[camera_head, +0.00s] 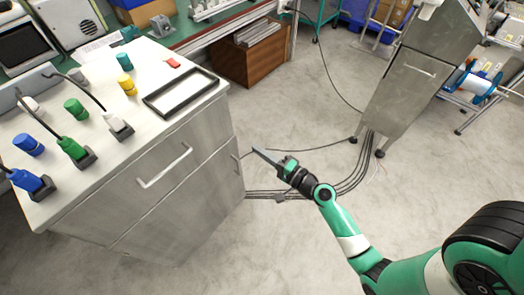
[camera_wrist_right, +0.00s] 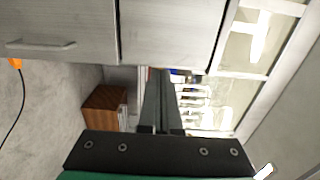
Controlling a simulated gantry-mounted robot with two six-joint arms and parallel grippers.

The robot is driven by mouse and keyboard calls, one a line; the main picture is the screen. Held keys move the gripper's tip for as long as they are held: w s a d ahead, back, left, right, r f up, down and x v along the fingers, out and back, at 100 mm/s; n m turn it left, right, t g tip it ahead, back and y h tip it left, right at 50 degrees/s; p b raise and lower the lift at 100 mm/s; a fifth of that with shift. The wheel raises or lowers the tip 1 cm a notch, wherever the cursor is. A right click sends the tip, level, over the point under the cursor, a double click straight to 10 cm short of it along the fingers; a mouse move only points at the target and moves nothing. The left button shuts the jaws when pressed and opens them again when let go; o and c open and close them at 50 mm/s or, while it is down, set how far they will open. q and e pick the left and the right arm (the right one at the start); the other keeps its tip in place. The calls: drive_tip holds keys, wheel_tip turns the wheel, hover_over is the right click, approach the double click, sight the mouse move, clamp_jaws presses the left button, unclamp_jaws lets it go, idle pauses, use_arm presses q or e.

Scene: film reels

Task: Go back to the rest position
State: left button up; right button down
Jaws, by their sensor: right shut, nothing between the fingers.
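My right gripper (camera_head: 266,158) is in the middle of the head view, over the open floor just right of the grey cabinet (camera_head: 180,185). Its fingers are together and hold nothing. In the right wrist view the two closed fingers (camera_wrist_right: 160,100) point away from the camera, with the cabinet front (camera_wrist_right: 65,30) along the top. My right arm comes in from the lower right. My left gripper does not show in either view.
The cabinet top holds green, blue, yellow and teal cylinders, several connectors with cables, and a black frame (camera_head: 180,92). A metal cabinet (camera_head: 405,85) stands at the upper right. Cables (camera_head: 350,180) lie on the floor between. A brown wooden box (camera_head: 250,60) sits behind.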

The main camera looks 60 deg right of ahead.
drive_tip(key=shift+s+a, duration=0.1)
drive_tip(key=shift+s, duration=0.3)
